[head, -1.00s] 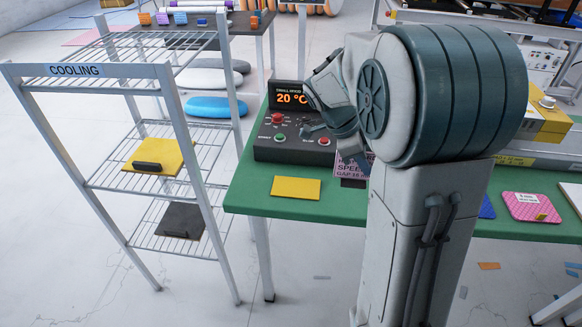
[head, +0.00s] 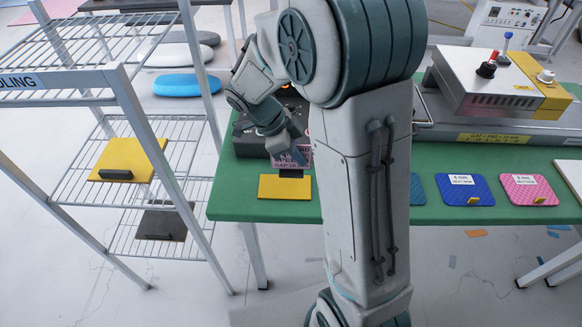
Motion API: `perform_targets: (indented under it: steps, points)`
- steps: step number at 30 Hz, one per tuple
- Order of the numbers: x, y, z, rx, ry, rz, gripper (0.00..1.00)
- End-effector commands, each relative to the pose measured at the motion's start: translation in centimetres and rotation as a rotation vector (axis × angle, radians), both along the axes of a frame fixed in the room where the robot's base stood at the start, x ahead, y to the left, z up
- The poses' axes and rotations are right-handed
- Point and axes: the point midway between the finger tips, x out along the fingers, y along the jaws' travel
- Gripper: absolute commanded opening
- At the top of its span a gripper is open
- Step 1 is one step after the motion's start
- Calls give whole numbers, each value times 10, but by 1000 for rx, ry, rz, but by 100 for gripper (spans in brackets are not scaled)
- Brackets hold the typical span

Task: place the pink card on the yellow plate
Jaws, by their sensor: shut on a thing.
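The pink card (head: 305,158), printed with dark letters and fixed upright on a black base (head: 290,173), is at the left part of the green table. My gripper (head: 298,152) is shut on the card from above, and its fingers hide part of it. The yellow plate (head: 285,188) lies flat near the table's front edge. The black base overlaps the plate's far edge in the picture. I cannot tell whether it touches the plate or hangs just above it.
A dark control box (head: 250,138) stands behind the card, partly hidden by my arm. The white cooling rack (head: 130,95) stands close on the left, holding yellow and dark boards. Blue (head: 464,188) and pink (head: 527,188) pads lie right on the green table (head: 235,205).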

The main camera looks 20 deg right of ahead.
Motion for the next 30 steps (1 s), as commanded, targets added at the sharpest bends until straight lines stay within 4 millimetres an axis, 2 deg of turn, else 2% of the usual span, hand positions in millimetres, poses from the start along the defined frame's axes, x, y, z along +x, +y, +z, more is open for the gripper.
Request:
perform_targets:
  steps: [3, 6, 16, 28, 30]
  points:
    - [-2, 13, -8, 0, 2, 1, 0]
    - [-3, 18, -12, -1, 1, 2, 0]
    - [-3, 18, -49, -1, 3, 2, 0]
    - [-2, 18, -55, 0, 0, 1, 0]
    - [-2, 18, -53, 0, 0, 1, 22]
